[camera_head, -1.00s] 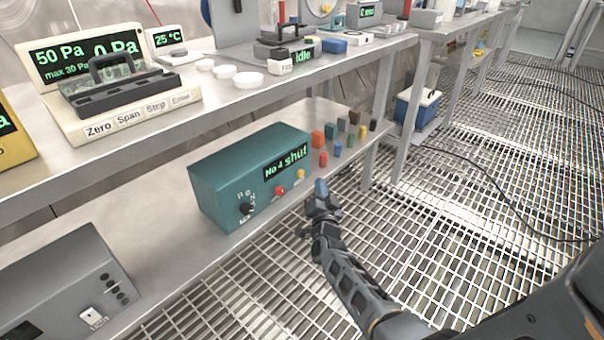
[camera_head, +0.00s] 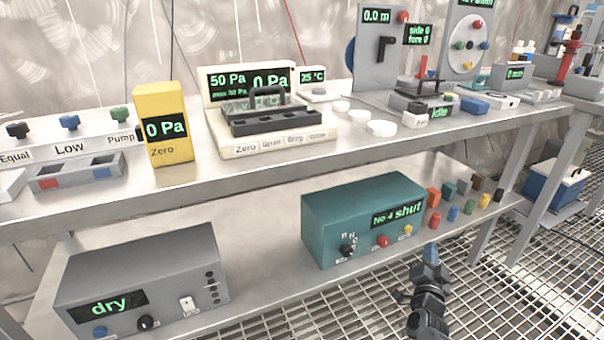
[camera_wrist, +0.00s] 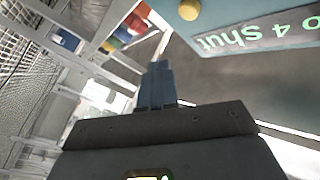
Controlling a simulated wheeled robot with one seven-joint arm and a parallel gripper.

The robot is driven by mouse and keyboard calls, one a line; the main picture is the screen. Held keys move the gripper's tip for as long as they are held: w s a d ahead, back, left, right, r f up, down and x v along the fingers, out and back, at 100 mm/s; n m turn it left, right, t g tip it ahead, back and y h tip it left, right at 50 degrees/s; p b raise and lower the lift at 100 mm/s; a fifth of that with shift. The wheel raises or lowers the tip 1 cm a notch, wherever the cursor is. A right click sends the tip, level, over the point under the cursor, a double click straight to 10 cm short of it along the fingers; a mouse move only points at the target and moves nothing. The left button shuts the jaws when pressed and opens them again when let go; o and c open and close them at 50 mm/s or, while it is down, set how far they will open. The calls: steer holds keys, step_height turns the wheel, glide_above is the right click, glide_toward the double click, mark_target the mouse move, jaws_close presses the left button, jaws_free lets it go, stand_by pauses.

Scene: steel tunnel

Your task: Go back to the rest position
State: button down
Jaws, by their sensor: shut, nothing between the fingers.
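My gripper (camera_head: 431,254) is low at the lower right in the head view, in front of the lower shelf, just below the right end of the teal box (camera_head: 322,222). Its fingers are shut with nothing between them. In the wrist view the closed blue-grey fingers (camera_wrist: 157,85) point toward the shelf area, apart from the teal box front (camera_wrist: 235,15). The teal box display reads "No 4 shut", and it has a black knob, a red button and a yellow button.
The upper shelf holds a yellow gauge (camera_head: 162,125), a cream pressure device (camera_head: 275,150) and white discs (camera_head: 381,128). The lower shelf holds a grey box (camera_head: 190,265) reading "dry" and several small coloured blocks (camera_head: 434,220). A blue cooler (camera_head: 553,187) stands right. Grated floor lies in front.

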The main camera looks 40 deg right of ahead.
steer(key=s+a+n+t+y, duration=0.3)
steer(key=s+a+n, duration=0.1)
steer(key=a, duration=0.7)
steer(key=s+a+n+t+y, duration=0.2)
steer(key=s+a+n+y, duration=0.25)
steer(key=a, duration=0.75)
steer(key=s+a+r+n+y, duration=0.8)
steer(key=s+a+r+n, duration=0.2)
steer(key=s+a+r, duration=0.55)
steer(key=s+a+r+p, duration=0.1)
steer(key=r+p, duration=1.1)
steer(key=r, duration=0.1)
steer(key=s+a+r+y+p, duration=0.1)
steer(key=a+r+p, duration=0.1)
steer(key=r+p, duration=1.1)
steer(key=shift+s+a+r+n, duration=0.15)
steer(key=shift+s+r+n, duration=0.15)
steer(key=shift+r, duration=0.3)
steer(key=c, duration=1.8)
jaws_free()
steer(key=shift+w, duration=0.1)
